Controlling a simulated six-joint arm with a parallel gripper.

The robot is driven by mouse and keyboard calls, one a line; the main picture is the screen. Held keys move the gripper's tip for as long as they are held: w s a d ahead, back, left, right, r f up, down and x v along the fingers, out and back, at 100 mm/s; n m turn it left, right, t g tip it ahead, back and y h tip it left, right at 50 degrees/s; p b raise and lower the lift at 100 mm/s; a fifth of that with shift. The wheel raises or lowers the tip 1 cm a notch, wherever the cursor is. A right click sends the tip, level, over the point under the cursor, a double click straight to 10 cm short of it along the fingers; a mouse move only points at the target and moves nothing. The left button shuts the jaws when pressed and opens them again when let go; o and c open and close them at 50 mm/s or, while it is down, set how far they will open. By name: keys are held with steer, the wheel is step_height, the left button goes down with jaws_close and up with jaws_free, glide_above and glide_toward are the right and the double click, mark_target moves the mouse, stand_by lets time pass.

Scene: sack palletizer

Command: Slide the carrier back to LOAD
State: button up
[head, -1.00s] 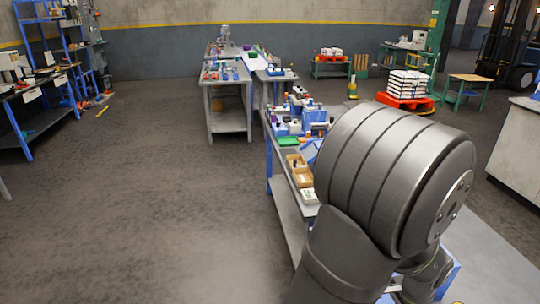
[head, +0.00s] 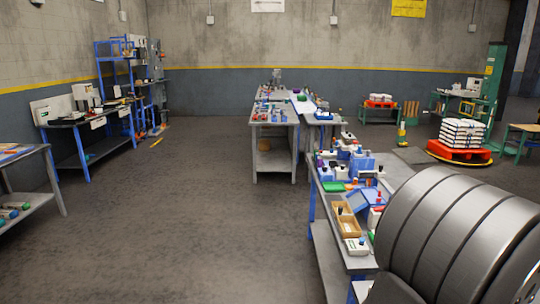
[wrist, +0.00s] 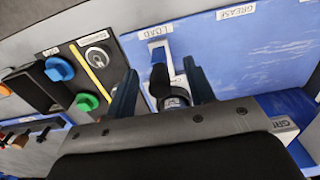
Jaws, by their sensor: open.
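In the wrist view, my gripper (wrist: 162,90) is open, with one dark finger on each side of a black upright piece (wrist: 159,82). This piece stands at a slot in a blue panel and may be the carrier's handle; I cannot tell whether the fingers touch it. A LOAD label (wrist: 153,32) is at the slot's upper end, with a blue part just below it. A round grey-black end shows low between the fingers. Another label beside the slot is partly hidden by the right finger. In the head view, my arm hides the gripper and the carrier.
Left of the fingers in the wrist view are a blue knob (wrist: 59,69), a green knob (wrist: 87,102) and a round switch (wrist: 97,57). A GREASE label (wrist: 236,12) is at upper right. In the head view, wooden trays (head: 346,222) and small items crowd the bench beside my arm.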

steer(key=shift+r, duration=0.1)
steer(key=shift+r, duration=2.15)
steer(key=shift+r, duration=1.75)
steer(key=shift+f, duration=2.95)
steer(key=shift+r, duration=0.1)
